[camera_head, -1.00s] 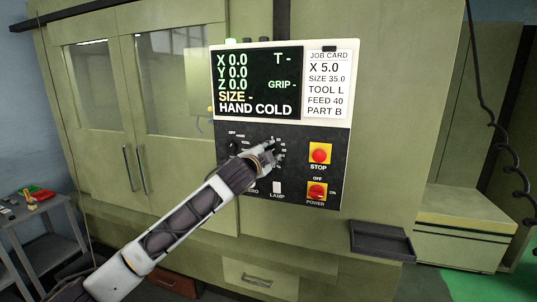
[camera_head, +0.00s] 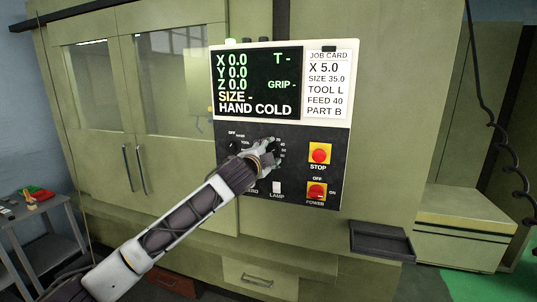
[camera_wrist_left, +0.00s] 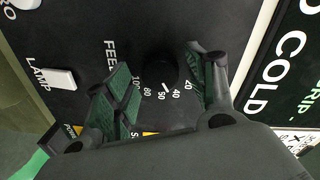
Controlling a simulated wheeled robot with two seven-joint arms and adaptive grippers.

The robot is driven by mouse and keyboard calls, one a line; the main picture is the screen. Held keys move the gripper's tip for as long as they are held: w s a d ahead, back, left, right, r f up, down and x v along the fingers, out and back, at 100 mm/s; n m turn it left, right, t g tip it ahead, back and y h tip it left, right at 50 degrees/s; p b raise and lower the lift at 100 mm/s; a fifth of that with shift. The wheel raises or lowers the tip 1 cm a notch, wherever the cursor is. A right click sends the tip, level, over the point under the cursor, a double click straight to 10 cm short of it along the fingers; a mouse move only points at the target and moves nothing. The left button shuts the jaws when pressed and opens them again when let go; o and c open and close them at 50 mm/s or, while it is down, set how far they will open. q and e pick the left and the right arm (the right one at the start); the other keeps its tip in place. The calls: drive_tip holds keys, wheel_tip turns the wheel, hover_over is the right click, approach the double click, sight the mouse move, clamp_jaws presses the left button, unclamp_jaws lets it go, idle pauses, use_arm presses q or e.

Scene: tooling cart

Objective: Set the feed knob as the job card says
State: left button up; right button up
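The feed knob (camera_wrist_left: 158,70) is a round black knob on the black control panel. In the left wrist view, part of its scale shows from 20 to 100. A short white mark lies on its lower edge near the 40 side; its exact reading is hard to tell. My left gripper (camera_head: 272,151) is at the knob, hiding most of it in the head view. In the left wrist view its fingers (camera_wrist_left: 163,84) are open, one on each side of the knob, with gaps visible. The job card (camera_head: 327,84) reads FEED 40. My right gripper is out of view.
The display (camera_head: 258,83) reads HAND COLD. The lamp switch (camera_head: 277,187), red stop button (camera_head: 319,153) and red power switch (camera_head: 316,191) are right of or below my gripper. A dark tray (camera_head: 382,241) juts out at lower right.

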use_arm(q)
drive_tip(key=shift+s, duration=0.1)
idle(0.3)
drive_tip(key=v, duration=1.1)
drive_tip(key=shift+s+a, duration=0.15)
drive_tip(key=shift+s, duration=0.2)
drive_tip(key=shift+r, duration=0.1)
idle(0.4)
